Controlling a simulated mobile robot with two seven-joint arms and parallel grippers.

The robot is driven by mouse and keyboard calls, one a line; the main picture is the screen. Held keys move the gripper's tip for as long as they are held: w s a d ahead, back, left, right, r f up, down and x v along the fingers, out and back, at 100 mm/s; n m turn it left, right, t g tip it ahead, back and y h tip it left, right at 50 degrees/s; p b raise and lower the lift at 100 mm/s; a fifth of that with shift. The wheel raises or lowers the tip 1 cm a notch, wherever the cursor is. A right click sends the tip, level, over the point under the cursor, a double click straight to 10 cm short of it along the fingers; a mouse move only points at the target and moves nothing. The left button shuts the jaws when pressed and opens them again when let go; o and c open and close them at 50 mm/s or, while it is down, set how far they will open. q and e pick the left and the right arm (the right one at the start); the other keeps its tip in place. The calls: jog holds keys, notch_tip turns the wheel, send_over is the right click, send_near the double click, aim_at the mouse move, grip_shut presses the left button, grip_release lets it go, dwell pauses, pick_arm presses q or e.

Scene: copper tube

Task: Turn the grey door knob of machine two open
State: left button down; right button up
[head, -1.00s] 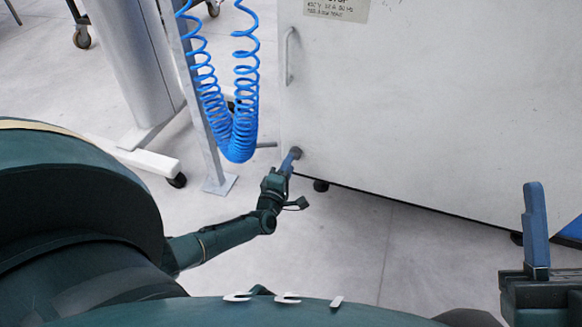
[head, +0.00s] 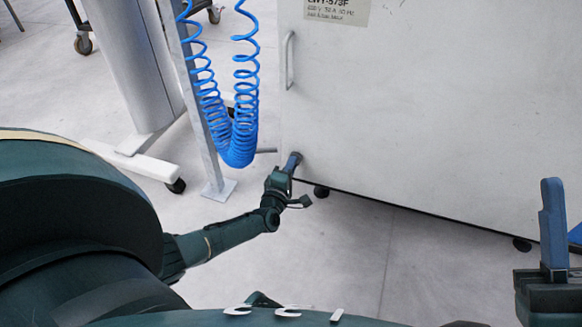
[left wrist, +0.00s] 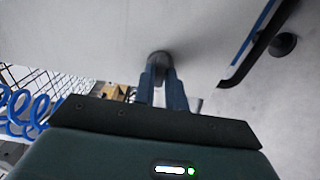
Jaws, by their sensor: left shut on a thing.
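The white machine (head: 430,110) fills the upper right of the head view. Its grey door knob (left wrist: 158,57) sits low on the white front and shows between the fingertips in the left wrist view. My left gripper (head: 294,160) is at the machine's lower left corner, its blue fingers shut on the knob. The same gripper shows in the left wrist view (left wrist: 161,72). In the head view the fingers mostly hide the knob. My right gripper (head: 553,222) points up at the right edge, away from the machine's knob; only one blue finger shows clearly.
A metal handle (head: 290,60) is on the machine's left edge. A blue coiled hose (head: 240,150) hangs left of my left gripper, beside a thin metal post (head: 205,110). A grey column (head: 130,70) stands further left. The floor (head: 330,240) before the machine is clear.

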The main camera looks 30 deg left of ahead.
dwell(0.4)
pick_arm(q)
jog(key=shift+m+p, duration=1.35)
jog(key=shift+m, duration=7.55)
pick_arm(e)
jog(key=shift+w+a+f+m+h, duration=0.1)
jog(key=shift+w+f+m+h, duration=0.1)
jog(key=shift+f+m+h, duration=0.75)
jog(key=shift+w+f+m+h, duration=0.2)
jog(key=shift+f+m+h, duration=0.45)
jog(key=shift+m+h, duration=0.5)
jog(key=shift+t, duration=0.3)
pick_arm(q)
jog(key=c, duration=1.4)
grip_release()
jog(key=shift+c, duration=0.2)
jog(key=shift+s, duration=0.2)
pick_arm(e)
jog(key=shift+s+r, duration=0.1)
